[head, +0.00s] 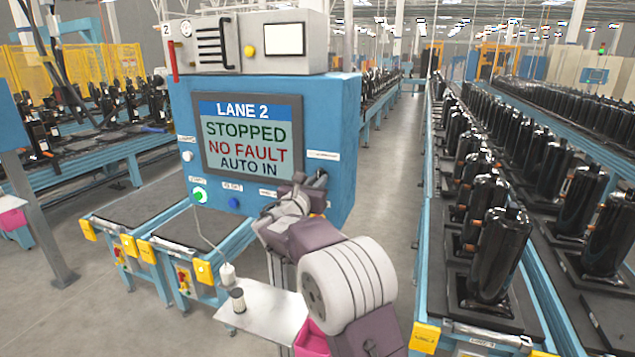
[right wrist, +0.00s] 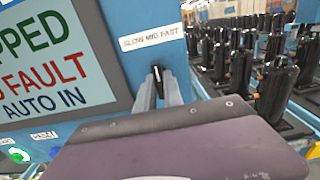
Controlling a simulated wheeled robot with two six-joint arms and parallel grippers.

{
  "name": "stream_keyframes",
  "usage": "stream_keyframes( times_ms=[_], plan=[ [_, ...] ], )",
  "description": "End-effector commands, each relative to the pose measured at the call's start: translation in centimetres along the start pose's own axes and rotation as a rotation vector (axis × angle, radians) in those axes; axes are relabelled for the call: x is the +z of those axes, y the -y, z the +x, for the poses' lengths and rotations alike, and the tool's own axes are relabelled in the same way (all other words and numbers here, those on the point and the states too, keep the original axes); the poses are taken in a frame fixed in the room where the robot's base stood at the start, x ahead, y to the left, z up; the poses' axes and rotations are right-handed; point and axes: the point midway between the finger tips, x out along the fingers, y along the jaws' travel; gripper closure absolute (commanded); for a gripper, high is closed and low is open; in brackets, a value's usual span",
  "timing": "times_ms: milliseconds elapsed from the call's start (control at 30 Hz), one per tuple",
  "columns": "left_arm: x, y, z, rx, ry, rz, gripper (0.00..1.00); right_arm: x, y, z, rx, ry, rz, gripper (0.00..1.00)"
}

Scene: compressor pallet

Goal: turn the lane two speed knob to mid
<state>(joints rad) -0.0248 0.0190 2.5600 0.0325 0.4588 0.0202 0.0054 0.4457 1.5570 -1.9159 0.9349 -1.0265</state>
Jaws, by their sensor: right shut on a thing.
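The lane two speed knob (right wrist: 158,76) is a small black knob on the blue cabinet face, under a white label reading SLOW MID FAST (right wrist: 152,37). The two grey fingers of my right gripper (right wrist: 160,92) are shut on the knob, one on each side. In the head view my right gripper (head: 318,182) reaches the lower right of the lane 2 panel (head: 345,110), and its wrist hides most of the knob. Which label word the knob points to cannot be told. My left gripper is not in view.
The panel's screen (head: 249,135) reads LANE 2, STOPPED, NO FAULT, AUTO IN. A green button (head: 199,195) and a blue button (head: 234,203) sit below it. A small white shelf (head: 262,312) stands below my right arm. Conveyors with black compressors (head: 500,250) run along the right.

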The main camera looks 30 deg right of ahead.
Motion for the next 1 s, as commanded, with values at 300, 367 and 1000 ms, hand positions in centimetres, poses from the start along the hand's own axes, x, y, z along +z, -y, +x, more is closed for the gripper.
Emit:
stream_keyframes(
  times_ms=[300, 367, 1000],
  plan=[
    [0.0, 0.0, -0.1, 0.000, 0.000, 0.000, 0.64, 0.5, 0.0, 0.0, -0.001, 0.009, 0.004, 0.66],
    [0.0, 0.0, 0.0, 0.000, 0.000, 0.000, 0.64, 0.4, 0.0, 0.0, 0.000, 0.008, 0.003, 0.66],
    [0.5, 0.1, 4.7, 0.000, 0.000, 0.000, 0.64, 0.0, 0.0, -8.5, 0.001, 0.007, 0.005, 0.66]
  ],
)
